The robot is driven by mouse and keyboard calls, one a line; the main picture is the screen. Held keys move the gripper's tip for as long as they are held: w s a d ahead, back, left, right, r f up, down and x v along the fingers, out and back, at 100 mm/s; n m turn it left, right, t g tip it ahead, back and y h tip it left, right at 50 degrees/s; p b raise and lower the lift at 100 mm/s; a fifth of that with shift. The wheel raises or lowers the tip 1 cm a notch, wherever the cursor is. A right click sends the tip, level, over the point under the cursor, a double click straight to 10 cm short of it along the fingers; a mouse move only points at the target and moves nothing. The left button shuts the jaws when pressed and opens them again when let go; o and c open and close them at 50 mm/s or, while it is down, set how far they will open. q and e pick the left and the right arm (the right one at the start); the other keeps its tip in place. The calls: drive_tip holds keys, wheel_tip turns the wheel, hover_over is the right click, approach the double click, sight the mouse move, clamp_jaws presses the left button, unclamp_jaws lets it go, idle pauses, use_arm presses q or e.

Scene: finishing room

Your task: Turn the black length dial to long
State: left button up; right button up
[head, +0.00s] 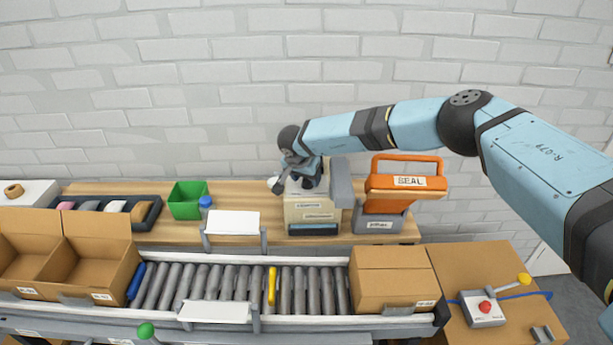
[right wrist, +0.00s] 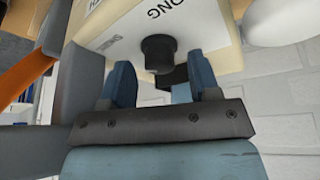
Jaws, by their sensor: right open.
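The black length dial (right wrist: 158,52) shows in the right wrist view as a round knob on the cream machine (right wrist: 110,22). Part of a label ending in "ONG" is beside it; which way the dial points cannot be told. My right gripper (right wrist: 163,74) is open, its two blue fingers apart, one to each side of the dial in the picture and just short of it. It does not appear to grip it. In the head view my right gripper (head: 300,172) is over the top of the cream machine (head: 312,212) and hides the dial. My left gripper is out of view.
The orange sealer (head: 405,182) marked "SEAL" stands right of the machine. A green bin (head: 188,200) and a dark tray (head: 148,216) are left on the wooden bench (head: 265,198). A roller conveyor (head: 240,283) with cardboard boxes (head: 392,280) runs in front. A brick wall is behind.

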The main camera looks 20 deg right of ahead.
drive_tip(key=shift+w+d+f, duration=0.1)
drive_tip(key=shift+f, duration=0.25)
drive_tip(key=c, duration=0.9)
